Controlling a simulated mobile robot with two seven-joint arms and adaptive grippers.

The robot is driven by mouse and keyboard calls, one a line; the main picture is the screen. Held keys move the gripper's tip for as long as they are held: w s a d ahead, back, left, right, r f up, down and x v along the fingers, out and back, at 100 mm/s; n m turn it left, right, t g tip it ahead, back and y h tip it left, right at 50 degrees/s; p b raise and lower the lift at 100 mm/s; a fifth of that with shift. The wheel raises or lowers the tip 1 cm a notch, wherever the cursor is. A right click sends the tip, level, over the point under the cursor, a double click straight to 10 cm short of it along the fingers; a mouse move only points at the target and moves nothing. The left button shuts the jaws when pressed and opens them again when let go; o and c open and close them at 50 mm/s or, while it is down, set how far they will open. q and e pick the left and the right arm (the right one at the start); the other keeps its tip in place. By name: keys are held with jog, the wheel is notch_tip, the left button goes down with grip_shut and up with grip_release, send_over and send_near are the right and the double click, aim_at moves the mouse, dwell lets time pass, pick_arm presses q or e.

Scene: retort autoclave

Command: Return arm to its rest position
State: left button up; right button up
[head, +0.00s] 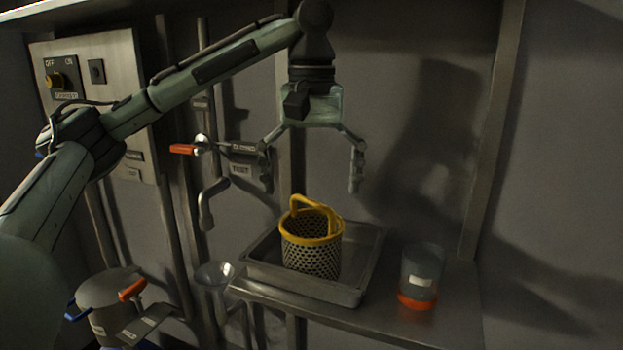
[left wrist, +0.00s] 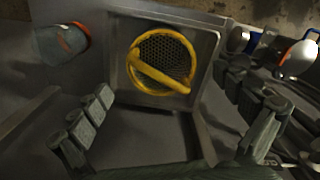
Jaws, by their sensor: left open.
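My left arm (head: 215,65) comes in from the left and reaches across to the middle. Its gripper (head: 312,180) points down, open and empty, above a basket with a yellow rim and handle (head: 312,255). There is a clear gap between the fingertips and the basket handle. The basket stands upright in a metal tray (head: 260,268). In the left wrist view the open fingers (left wrist: 168,130) frame the tray, and the basket (left wrist: 160,60) lies beyond them. My right gripper is not in view.
A clear beaker with an orange base (head: 418,275) stands right of the tray on the shelf. A valve with an orange handle (head: 183,149) and a pipe (head: 207,205) are left of the gripper. A control panel (head: 100,90) and a lidded pot (head: 110,290) are at left.

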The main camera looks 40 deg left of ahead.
pick_arm(q)
jog(key=shift+r, duration=0.5)
jog(key=shift+f, duration=0.1)
